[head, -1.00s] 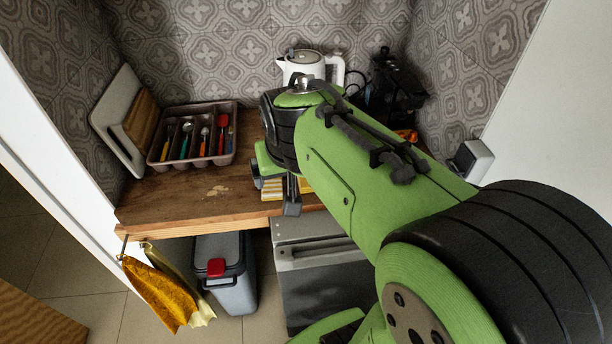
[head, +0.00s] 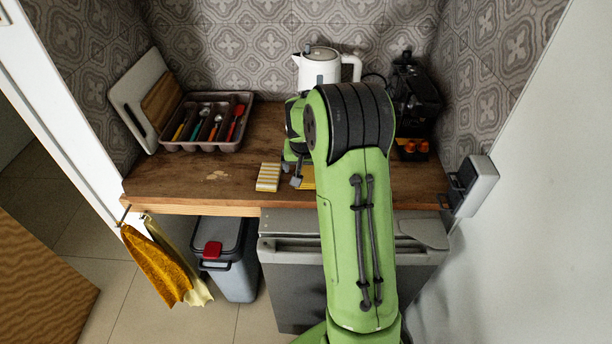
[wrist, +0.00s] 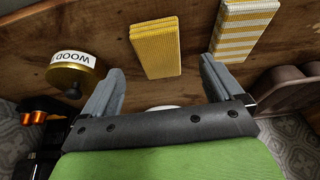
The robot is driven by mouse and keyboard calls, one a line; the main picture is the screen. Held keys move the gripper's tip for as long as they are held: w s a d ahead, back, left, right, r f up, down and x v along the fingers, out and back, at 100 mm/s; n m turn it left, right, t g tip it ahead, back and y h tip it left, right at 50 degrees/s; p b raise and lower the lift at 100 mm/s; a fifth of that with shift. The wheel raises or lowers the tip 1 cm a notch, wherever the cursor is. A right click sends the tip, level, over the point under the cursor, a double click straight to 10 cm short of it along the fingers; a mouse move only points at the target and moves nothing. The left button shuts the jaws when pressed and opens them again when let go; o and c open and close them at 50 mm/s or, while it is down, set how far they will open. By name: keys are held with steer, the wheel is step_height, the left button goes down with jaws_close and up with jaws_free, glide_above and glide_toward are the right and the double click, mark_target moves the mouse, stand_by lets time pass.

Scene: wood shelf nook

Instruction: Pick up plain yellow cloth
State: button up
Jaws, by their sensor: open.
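The plain yellow cloth (wrist: 155,44) lies folded on the wooden counter, between and just beyond my finger tips in the wrist view. In the head view only a small part of the yellow cloth (head: 308,184) shows beside my arm. A yellow-and-white striped cloth (wrist: 244,30) lies to its right in the wrist view; the striped cloth (head: 268,177) is to its left in the head view. My gripper (wrist: 160,65) is open and empty, its fingers spread wider than the plain cloth. In the head view my gripper (head: 296,181) is largely hidden by my arm.
A round tin labelled "WOOD" (wrist: 74,76) stands left of my fingers in the wrist view. On the counter (head: 170,184) are a cutlery tray (head: 163,145), a white kettle (head: 322,67) and a dark coffee machine (head: 416,95). Cloths (head: 160,265) hang at the front left.

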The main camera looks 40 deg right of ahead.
mark_target(306, 173)
steer(key=x, duration=0.5)
steer(key=shift+w+d+b, duration=0.15)
steer(key=shift+b, duration=0.2)
steer(key=c, duration=1.2)
step_height(306, 173, up, 10)
steer(key=shift+r+p, duration=0.1)
steer(key=shift+p, duration=0.9)
